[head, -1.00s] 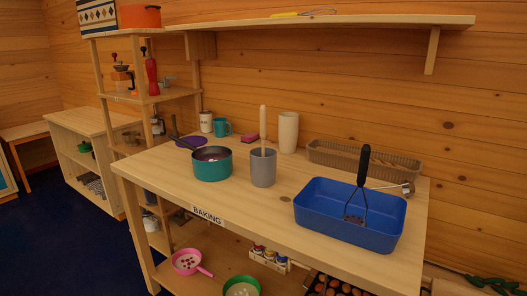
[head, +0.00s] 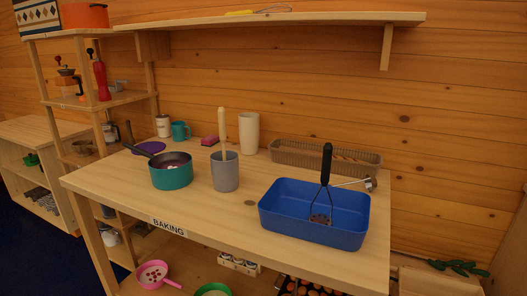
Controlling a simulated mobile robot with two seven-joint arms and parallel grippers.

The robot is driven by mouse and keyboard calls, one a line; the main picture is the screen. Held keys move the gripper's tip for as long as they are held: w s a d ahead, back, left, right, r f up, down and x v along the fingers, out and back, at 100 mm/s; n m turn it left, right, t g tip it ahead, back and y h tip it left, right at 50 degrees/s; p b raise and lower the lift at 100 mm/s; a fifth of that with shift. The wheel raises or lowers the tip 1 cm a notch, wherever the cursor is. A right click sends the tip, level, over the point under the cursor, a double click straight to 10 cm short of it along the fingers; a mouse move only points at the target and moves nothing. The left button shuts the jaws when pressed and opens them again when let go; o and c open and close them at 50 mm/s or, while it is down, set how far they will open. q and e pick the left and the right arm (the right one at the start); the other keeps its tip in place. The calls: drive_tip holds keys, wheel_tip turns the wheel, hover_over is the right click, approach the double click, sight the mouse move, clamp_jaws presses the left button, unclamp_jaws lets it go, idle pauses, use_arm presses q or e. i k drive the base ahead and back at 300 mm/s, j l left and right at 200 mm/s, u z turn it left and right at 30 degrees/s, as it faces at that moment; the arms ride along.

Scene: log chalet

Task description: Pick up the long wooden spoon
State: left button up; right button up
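A pale wooden stick-like handle (head: 222,128) stands upright in a grey cup (head: 225,173) on the table labelled BAKING. It looks like the long wooden spoon, but its lower end is hidden inside the cup. Neither of my grippers is in view.
Left of the cup is a teal pot (head: 171,171) with a dark handle. To its right is a blue basin (head: 290,228) holding a black-handled masher (head: 326,165). Behind are a cream vase (head: 249,133) and a woven basket (head: 325,158). A wall shelf (head: 270,21) overhangs the back.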

sight(222, 130)
drive_tip(key=i+j+z, duration=0.15)
drive_tip(key=j+z, duration=0.15)
drive_tip(key=i+j+z, duration=0.25)
drive_tip(key=j+z, duration=0.15)
drive_tip(key=j, duration=0.25)
drive_tip(key=i+j+z, duration=0.15)
drive_tip(key=j, duration=0.3)
drive_tip(key=i+j, duration=0.1)
drive_tip(key=j, duration=0.4)
drive_tip(key=i+j, duration=0.1)
drive_tip(key=j, duration=0.4)
drive_tip(key=i+j+z, duration=0.1)
drive_tip(key=j, duration=0.4)
